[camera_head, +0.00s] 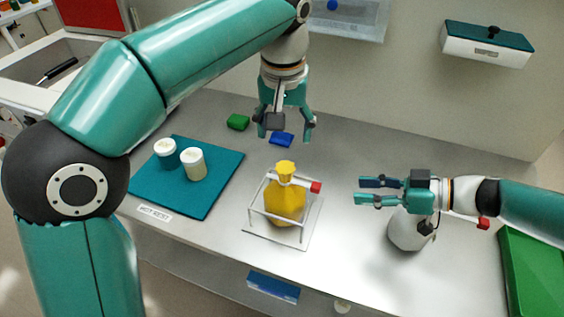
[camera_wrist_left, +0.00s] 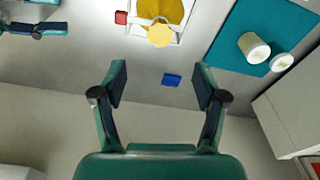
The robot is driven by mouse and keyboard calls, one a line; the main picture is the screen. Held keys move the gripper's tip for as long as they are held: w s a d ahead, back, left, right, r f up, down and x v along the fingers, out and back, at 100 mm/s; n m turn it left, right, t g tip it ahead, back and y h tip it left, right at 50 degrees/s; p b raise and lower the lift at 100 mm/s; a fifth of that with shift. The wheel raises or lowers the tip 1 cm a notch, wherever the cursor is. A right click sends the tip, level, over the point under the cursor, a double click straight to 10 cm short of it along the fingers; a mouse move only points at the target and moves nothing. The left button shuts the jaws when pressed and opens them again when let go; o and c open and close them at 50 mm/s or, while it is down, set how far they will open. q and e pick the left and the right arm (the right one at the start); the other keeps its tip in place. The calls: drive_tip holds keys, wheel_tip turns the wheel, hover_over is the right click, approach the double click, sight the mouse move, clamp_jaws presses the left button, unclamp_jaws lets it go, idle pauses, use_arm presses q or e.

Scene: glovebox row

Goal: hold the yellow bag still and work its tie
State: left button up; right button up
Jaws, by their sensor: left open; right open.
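The yellow bag (camera_head: 285,200) stands upright in a white wire frame (camera_head: 250,223) on the bench, its gathered neck and flared top above the frame. A red piece (camera_head: 316,187) sits at the frame's upper right corner. My left gripper (camera_head: 284,133) is open and empty, pointing down behind the bag and apart from it. In the left wrist view the bag (camera_wrist_left: 160,30) shows at the top, beyond the open fingers (camera_wrist_left: 160,82). My right gripper (camera_head: 362,190) is open and empty, pointing left toward the bag, with a gap between them.
A teal mat (camera_head: 215,190) with two white-lidded jars (camera_head: 193,164) lies left of the bag. A blue block (camera_head: 282,139) and a green block (camera_head: 238,122) lie behind. A white bottle (camera_head: 405,232) stands under my right gripper. A green tray (camera_head: 535,270) is far right.

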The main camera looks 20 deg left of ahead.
sight(285, 168)
use_arm(q)
drive_tip(key=f, duration=0.4)
drive_tip(key=w+f, duration=0.1)
drive_tip(key=f, duration=0.8)
drive_tip(key=shift+w+a, duration=0.15)
drive_tip(key=shift+w, duration=0.15)
clamp_jaws()
idle(0.5)
use_arm(e)
drive_tip(key=shift+o, duration=0.6)
drive_tip(key=shift+w+a+f+n+g+h, duration=0.15)
drive_tip(key=shift+a+f+n, duration=0.25)
drive_tip(key=shift+a, duration=1.25)
drive_tip(key=shift+a+f+n+g+h, duration=0.1)
drive_tip(key=shift+a+f+n, duration=0.3)
drive_tip(key=shift+a, duration=1.25)
drive_tip(key=shift+w+a+f+n+g+h, duration=0.15)
drive_tip(key=shift+a+f, duration=0.4)
drive_tip(key=shift+a, duration=1.1)
